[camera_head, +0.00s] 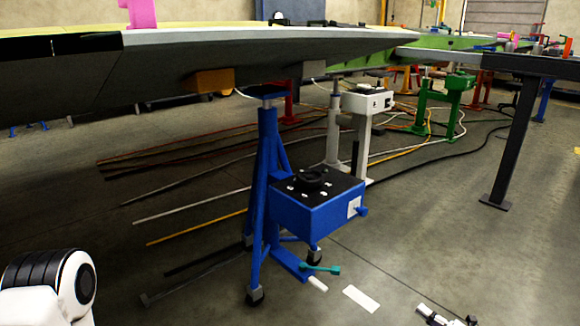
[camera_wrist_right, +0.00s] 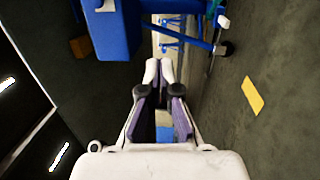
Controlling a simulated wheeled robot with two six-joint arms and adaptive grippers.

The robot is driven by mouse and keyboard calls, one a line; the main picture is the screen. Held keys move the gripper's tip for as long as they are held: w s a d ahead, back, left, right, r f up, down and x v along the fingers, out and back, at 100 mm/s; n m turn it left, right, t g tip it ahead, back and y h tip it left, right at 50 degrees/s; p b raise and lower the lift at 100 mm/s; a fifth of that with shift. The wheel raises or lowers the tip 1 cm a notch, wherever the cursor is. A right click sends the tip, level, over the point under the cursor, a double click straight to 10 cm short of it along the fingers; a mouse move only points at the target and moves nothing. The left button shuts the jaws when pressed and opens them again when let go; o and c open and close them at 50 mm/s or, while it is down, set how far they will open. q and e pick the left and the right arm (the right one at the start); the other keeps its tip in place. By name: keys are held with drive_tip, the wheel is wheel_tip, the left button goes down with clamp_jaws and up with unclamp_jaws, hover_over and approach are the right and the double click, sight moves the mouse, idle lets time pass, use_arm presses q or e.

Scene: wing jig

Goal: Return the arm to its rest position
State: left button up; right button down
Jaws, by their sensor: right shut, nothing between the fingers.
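My right gripper (camera_head: 440,316) shows only partly at the bottom edge of the head view, right of centre. In the right wrist view its two fingers (camera_wrist_right: 160,70) are shut with nothing between them. It is out over the floor, apart from the blue stand. A white and black joint of mine fills the lower left corner of the head view; my left gripper is not in view.
A blue stand (camera_head: 268,190) with a blue box (camera_head: 318,218) stands under the long grey wing (camera_head: 250,62). A dark table leg (camera_head: 512,145) is at the right. Cables and rods lie on the floor. The floor at lower right is mostly clear.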

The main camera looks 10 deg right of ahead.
drive_tip(key=w+a+r+m+p, duration=0.1)
drive_tip(key=w+a+r+p, duration=0.1)
drive_tip(key=a+r+p, duration=0.4)
drive_tip(key=w+a+r+m+p, duration=0.15)
drive_tip(key=r+p, duration=0.25)
drive_tip(key=r, duration=0.4)
drive_tip(key=w+a+r+m+p, duration=0.1)
drive_tip(key=w+a+r+p, duration=0.3)
drive_tip(key=r, duration=0.3)
drive_tip(key=s+a+r+m+g+h+p, duration=0.2)
drive_tip(key=s+a+r+m+p, duration=0.2)
drive_tip(key=a+r+p, duration=0.4)
drive_tip(key=s+a+r+m+g+h+p, duration=0.1)
drive_tip(key=s+a+r+m+h+p, duration=0.2)
drive_tip(key=a+r+m+p, duration=0.5)
drive_tip(key=s+d+m+g+h+p, duration=0.1)
drive_tip(key=s+m+g+p, duration=0.1)
drive_tip(key=s, duration=1)
drive_tip(key=s+d+f+m+g+h+p, duration=0.1)
drive_tip(key=s+m+g, duration=0.3)
drive_tip(key=s, duration=0.9)
drive_tip(key=s+d+f+m+g+h+p, duration=0.1)
drive_tip(key=s+d+m+g+h+p, duration=0.1)
drive_tip(key=s+g, duration=0.5)
drive_tip(key=s+m, duration=0.1)
drive_tip(key=s, duration=0.4)
drive_tip(key=shift+s+f+g+h+p, duration=0.2)
drive_tip(key=shift+g+h+p, duration=0.1)
drive_tip(key=shift+g, duration=0.1)
